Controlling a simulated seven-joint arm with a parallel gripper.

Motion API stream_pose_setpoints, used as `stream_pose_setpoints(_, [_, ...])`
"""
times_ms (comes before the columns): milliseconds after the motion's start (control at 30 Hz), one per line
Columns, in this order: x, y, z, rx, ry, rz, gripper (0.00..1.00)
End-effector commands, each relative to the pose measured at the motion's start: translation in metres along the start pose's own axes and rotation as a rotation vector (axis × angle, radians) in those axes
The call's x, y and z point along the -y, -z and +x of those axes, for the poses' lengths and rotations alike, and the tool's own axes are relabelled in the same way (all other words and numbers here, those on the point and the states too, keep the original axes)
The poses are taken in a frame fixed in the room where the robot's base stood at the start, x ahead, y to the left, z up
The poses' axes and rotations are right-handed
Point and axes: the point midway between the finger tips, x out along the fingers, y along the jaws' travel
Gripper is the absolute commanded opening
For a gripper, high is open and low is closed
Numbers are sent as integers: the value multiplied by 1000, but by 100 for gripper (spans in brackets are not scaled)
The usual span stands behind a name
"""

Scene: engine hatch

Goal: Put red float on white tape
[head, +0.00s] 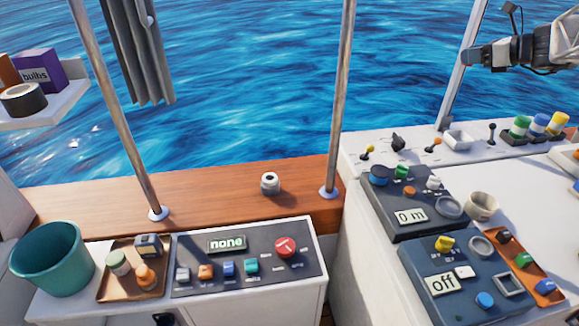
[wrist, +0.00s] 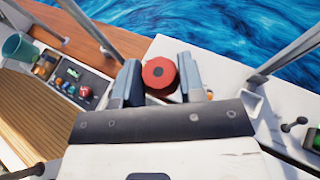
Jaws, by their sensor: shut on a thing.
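In the head view my gripper (head: 474,56) is raised at the upper right, above the white console; I cannot make out the float there.
Metal posts (head: 340,100) rise from the wooden ledge (head: 220,195). A black tape roll (head: 22,100) and a purple box (head: 40,70) are on a shelf at the far left. A teal bucket (head: 52,260) and control panels stand in front. The ledge around the white roll is clear.

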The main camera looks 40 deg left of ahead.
Motion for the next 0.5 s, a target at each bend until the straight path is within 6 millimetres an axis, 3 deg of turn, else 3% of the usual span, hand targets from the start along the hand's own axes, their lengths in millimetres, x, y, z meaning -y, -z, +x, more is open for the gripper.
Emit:
stream_pose_setpoints(100, [-26,-11,26,1,-23,-9,15])
stream_pose_setpoints(500, [-113,-41,98,2,-85,-33,15])
